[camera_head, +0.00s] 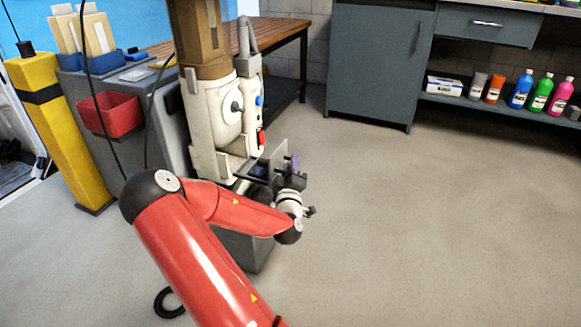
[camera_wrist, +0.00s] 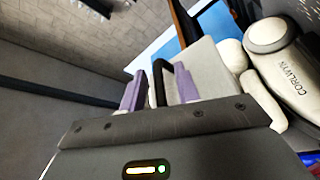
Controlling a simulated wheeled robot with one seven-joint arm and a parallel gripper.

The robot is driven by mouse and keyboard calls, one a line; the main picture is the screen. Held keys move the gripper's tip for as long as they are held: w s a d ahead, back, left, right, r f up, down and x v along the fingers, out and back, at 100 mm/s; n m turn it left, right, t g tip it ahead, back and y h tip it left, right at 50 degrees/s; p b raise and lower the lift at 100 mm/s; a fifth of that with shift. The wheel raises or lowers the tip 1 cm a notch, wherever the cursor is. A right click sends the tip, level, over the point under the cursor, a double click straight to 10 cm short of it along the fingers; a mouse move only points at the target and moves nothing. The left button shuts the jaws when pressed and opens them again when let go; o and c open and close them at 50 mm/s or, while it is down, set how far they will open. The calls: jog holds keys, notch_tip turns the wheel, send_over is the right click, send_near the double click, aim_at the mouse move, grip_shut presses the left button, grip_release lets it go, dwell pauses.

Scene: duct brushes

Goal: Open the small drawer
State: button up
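A blue-grey drawer (camera_head: 515,31) with a silver bar handle (camera_head: 487,23) sits under the worktop at the upper right of the head view. It looks shut. My gripper (camera_head: 287,163) is far to its left, close in front of the white-and-grey machine (camera_head: 215,115). In the wrist view, my gripper (camera_wrist: 160,88) has its two purple finger pads apart. A black bent bar (camera_wrist: 158,72) shows in the gap between them; I cannot tell if it touches either pad. The drawer is not recognisable in the wrist view.
A blue-grey cabinet (camera_head: 375,65) stands left of the drawer. Bottles (camera_head: 520,88) and a small box (camera_head: 444,86) stand on a low shelf. A yellow post (camera_head: 48,125), a red bin (camera_head: 110,113) and a wooden table (camera_head: 275,32) are at left. The floor (camera_head: 440,220) at right is clear.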

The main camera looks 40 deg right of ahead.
jog(key=v, duration=0.7)
jog(key=shift+s+a, duration=0.25)
jog(key=shift+a, duration=0.05)
jog(key=w+a+r+m+g+y+p, duration=0.1)
jog(key=a+r+m+g+y+p, duration=0.25)
jog(key=a+y, duration=0.45)
jog(key=w+a+r+m+g+y+p, duration=0.25)
jog(key=a+r+y+p, duration=0.2)
jog(key=a, duration=0.75)
jog(key=s+a+r+n+g+y+p, duration=0.1)
jog(key=s+a+r, duration=0.5)
jog(key=s+r, duration=0.2)
jog(key=s+a+r+n+g+y+p, duration=0.1)
jog(key=s+a+r+n+p, duration=0.1)
jog(key=s+a+r, duration=0.4)
jog(key=s+r, duration=0.1)
jog(key=s, duration=0.3)
jog(key=shift+s+a+r+p, duration=0.25)
jog(key=shift+s+r+p, duration=0.05)
jog(key=shift+r, duration=0.1)
